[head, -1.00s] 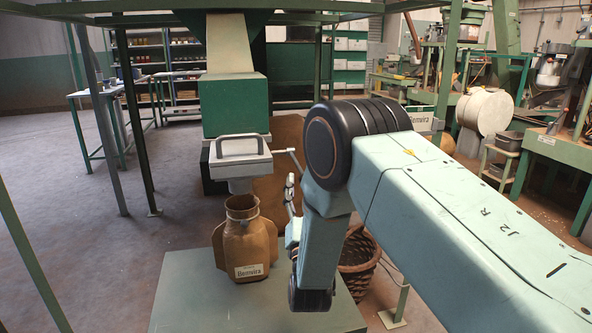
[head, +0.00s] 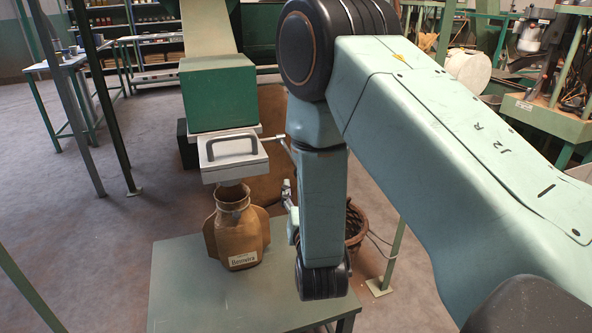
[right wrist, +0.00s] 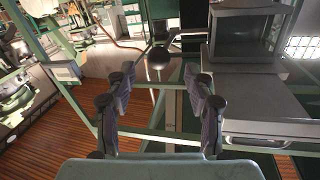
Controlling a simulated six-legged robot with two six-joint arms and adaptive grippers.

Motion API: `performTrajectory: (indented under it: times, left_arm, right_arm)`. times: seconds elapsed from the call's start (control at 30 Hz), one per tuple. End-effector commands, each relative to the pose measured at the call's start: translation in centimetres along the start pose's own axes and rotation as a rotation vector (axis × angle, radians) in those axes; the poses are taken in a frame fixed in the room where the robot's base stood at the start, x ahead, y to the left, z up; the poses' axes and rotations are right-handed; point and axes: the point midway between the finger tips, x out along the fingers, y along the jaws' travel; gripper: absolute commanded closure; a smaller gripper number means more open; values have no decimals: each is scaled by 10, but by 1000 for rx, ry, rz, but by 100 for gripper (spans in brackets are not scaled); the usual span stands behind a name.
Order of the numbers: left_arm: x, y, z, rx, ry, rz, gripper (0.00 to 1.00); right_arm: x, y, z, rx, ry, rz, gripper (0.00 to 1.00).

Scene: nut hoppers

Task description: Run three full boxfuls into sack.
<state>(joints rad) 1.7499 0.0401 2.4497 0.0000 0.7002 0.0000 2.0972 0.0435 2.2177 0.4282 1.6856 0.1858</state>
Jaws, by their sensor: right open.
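The brown sack (head: 237,235) stands upright on a green table, its open mouth below the grey box (head: 232,155) with a handle on its front. I cannot see how full the sack is. The green hopper part (head: 218,95) sits above the grey box. A thin lever (head: 276,141) sticks out at the box's right side. My right gripper (head: 290,205) is partly hidden behind my right arm, right of the sack. In the right wrist view the gripper (right wrist: 160,88) is open and empty, with a dark round knob (right wrist: 158,57) beyond its fingertips. My left gripper is not in view.
The green table (head: 190,285) has a bare top left of and in front of the sack. A wicker basket (head: 356,222) stands on the floor behind my arm. Thin green posts (head: 110,110) rise at the left. Machines and benches (head: 550,115) fill the back right.

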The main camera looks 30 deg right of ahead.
Motion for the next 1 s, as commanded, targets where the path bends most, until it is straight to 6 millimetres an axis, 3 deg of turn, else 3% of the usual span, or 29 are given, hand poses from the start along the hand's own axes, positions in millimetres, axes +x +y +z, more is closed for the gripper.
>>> performTrajectory:
  times: [0.5,0.83,1.0]
  left_arm:
    - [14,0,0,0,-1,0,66]
    - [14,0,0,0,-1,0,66]
    - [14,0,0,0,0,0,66]
  right_arm:
    - [67,1,-1,2,5,0,47]
    - [73,-1,-1,0,4,-1,47]
    - [74,-1,-1,0,4,-1,59]
